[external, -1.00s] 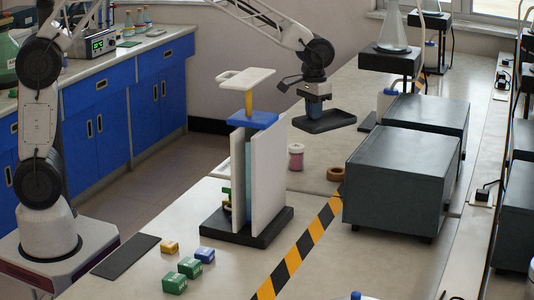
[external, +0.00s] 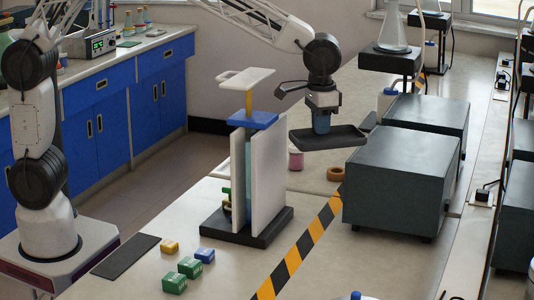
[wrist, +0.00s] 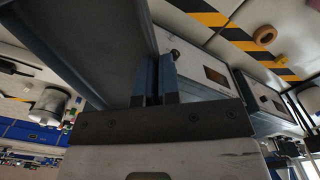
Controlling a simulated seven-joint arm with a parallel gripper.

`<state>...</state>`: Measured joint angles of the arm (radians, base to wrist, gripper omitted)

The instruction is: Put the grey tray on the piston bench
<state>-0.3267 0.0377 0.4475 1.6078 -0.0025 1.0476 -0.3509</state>
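The dark grey tray (external: 348,137) hangs in the air from my gripper (external: 321,128), right of the tall stand and slightly tilted in the external view. In the wrist view, my gripper's blue fingers (wrist: 157,82) are close together at the tray's edge, and the tray (wrist: 75,35) fills the upper left. The tall stand, which looks like the piston bench, has a dark base (external: 268,232), upright white panels (external: 270,180), a blue block (external: 252,120), a yellow rod (external: 249,102) and a white handled top plate (external: 247,78). The tray is apart from the stand.
Dark grey boxes (external: 400,190) stand on the bench to the right. A pink jar (external: 296,160) and brown ring (external: 335,174) lie behind the striped tape (external: 300,247). Small green, blue and yellow blocks (external: 182,268) and a black mat (external: 126,255) are at the front left.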

